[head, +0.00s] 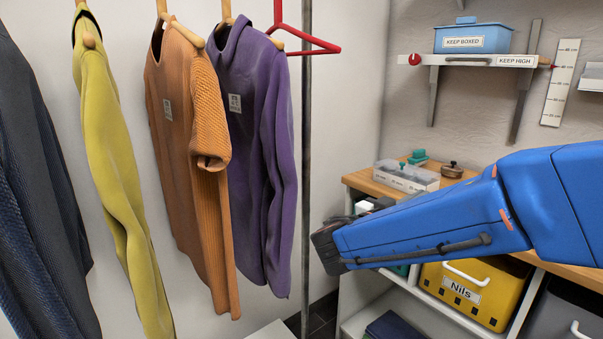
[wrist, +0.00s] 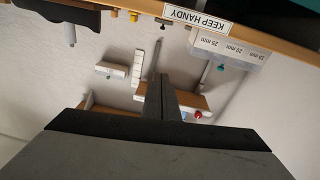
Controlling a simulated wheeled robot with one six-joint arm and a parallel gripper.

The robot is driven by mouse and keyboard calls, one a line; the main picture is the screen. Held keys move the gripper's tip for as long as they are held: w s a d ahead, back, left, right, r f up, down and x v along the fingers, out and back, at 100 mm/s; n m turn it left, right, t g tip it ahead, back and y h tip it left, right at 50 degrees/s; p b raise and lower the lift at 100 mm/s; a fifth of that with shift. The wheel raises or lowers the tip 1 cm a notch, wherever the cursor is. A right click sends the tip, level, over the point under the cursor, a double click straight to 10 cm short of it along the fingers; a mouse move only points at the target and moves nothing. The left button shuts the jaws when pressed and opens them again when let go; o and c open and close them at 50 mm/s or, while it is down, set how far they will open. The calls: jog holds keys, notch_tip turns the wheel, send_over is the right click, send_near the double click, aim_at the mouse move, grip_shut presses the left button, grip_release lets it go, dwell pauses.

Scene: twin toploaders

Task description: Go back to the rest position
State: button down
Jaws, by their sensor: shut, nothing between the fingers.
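My blue arm reaches in from the right in the head view, and its dark end is beside the wooden counter (head: 358,181). In the wrist view my gripper (wrist: 163,92) shows as two dark fingers pressed together with nothing between them. The fingertips point toward a pale wall with small shelf fittings, which appears upside down.
A rail with several garments, including a purple shirt (head: 245,120), hangs at left. A yellow "Nils" bin (head: 477,290) sits below the counter. A blue box (head: 472,38) stands on a wall shelf (head: 470,61). A "KEEP HANDY" label (wrist: 197,21) shows in the wrist view.

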jog(key=s+d+f+n+g+y, duration=0.2)
jog(key=s+d+f+g+y, duration=0.15)
jog(key=s+d+f, duration=0.35)
jog(key=s+d+f+n+g+y, duration=0.2)
jog(key=s+d+f+g, duration=0.25)
jog(key=s, duration=0.35)
jog(key=s+a+f+n+t+y, duration=0.1)
jog(key=s+a+f+n+y, duration=0.5)
jog(key=s+a+y, duration=0.4)
jog(key=shift+s+t, duration=0.3)
jog(key=shift+s, duration=0.2)
